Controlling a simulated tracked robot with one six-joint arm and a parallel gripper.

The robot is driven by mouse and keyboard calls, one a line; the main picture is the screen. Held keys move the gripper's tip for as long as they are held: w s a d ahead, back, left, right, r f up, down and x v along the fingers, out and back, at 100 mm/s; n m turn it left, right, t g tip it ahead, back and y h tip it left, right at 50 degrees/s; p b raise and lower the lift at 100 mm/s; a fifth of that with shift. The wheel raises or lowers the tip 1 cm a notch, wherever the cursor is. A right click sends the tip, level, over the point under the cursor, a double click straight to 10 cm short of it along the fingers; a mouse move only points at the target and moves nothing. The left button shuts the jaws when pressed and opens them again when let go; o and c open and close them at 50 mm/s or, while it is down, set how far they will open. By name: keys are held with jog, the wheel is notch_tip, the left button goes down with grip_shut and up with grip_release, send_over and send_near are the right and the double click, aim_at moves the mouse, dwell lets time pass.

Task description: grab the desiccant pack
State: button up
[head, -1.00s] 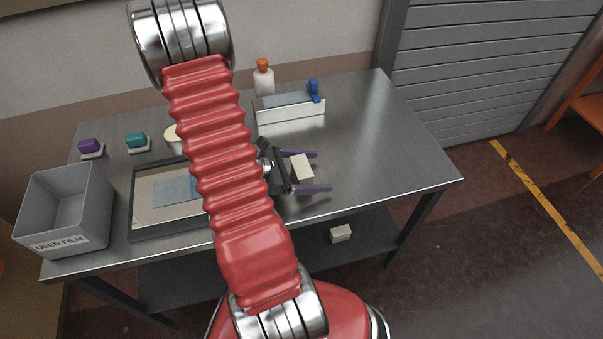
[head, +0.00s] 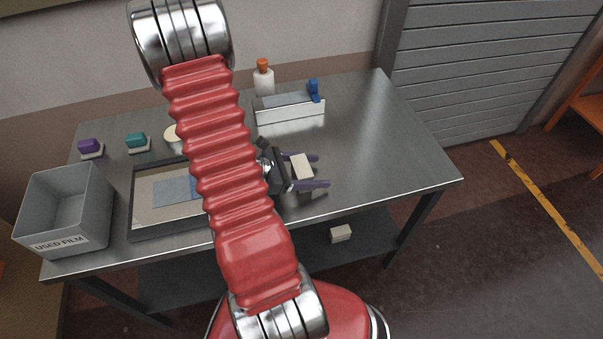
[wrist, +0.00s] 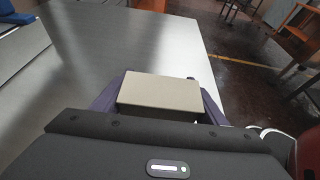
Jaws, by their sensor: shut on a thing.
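The desiccant pack appears to be the small beige block (head: 301,165) between the purple fingers of my gripper (head: 308,171), over the right half of the steel table. In the wrist view the block (wrist: 160,91) lies across the space between the fingers (wrist: 158,92), with its pale top face toward the camera. My gripper is shut on it.
A grey bin (head: 70,205) labelled USED FILM stands at the table's left end. A dark-framed tray (head: 140,222) lies beside it, partly behind my arm. A white box (head: 291,112) with a blue clip and a white bottle (head: 263,80) stand at the back. The table's right side is clear.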

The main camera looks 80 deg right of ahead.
jog(key=shift+r, duration=0.15)
notch_tip(320, 180, up, 10)
dwell(0.8)
